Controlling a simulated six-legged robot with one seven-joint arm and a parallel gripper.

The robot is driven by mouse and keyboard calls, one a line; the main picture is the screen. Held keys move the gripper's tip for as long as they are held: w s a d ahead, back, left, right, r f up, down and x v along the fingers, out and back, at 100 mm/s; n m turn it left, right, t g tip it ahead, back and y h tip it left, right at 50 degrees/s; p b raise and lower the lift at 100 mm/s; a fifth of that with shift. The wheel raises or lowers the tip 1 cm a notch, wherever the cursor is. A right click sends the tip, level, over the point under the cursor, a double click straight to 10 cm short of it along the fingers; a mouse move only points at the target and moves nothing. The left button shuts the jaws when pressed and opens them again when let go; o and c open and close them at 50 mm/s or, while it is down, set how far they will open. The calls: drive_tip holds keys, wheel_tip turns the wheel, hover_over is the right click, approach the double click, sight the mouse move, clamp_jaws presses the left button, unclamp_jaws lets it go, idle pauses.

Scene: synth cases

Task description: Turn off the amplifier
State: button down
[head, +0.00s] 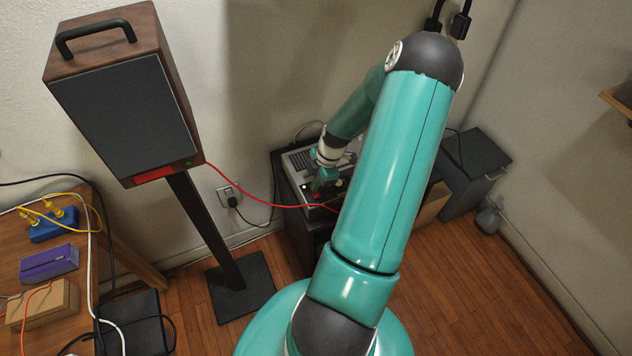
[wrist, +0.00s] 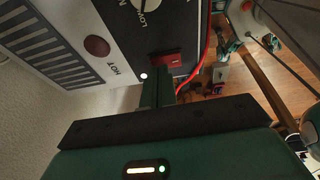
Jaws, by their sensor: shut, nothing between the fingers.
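The amplifier (head: 302,160) appears to be the box with a vented top on a dark cabinet, joined by a red cable to the speaker. The wrist view shows its dark front panel (wrist: 125,30) close up, with a red rocker switch (wrist: 166,59), a dial, a round brown spot marked HOT, and a small lit white lamp (wrist: 143,75). My gripper (wrist: 158,82) is shut and empty, its fingertips right by the red switch. I cannot tell whether they touch it. In the head view my gripper (head: 320,184) is at the box's front, partly hidden by my arm.
A wooden speaker (head: 125,115) with a green light stands on a black stand at left. The red cable (head: 250,196) hangs between it and the box. A wall outlet (head: 229,194) is behind. A cluttered wooden table (head: 90,245) is at left.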

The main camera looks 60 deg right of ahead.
drive_tip(key=shift+w+f, duration=0.1)
drive_tip(key=shift+f, duration=0.15)
drive_tip(key=shift+s+a+r, duration=0.1)
drive_tip(key=shift+s+a, duration=0.3)
drive_tip(key=shift+s, duration=0.3)
drive_tip(key=shift+w+r, duration=0.1)
drive_tip(key=shift+r, duration=0.1)
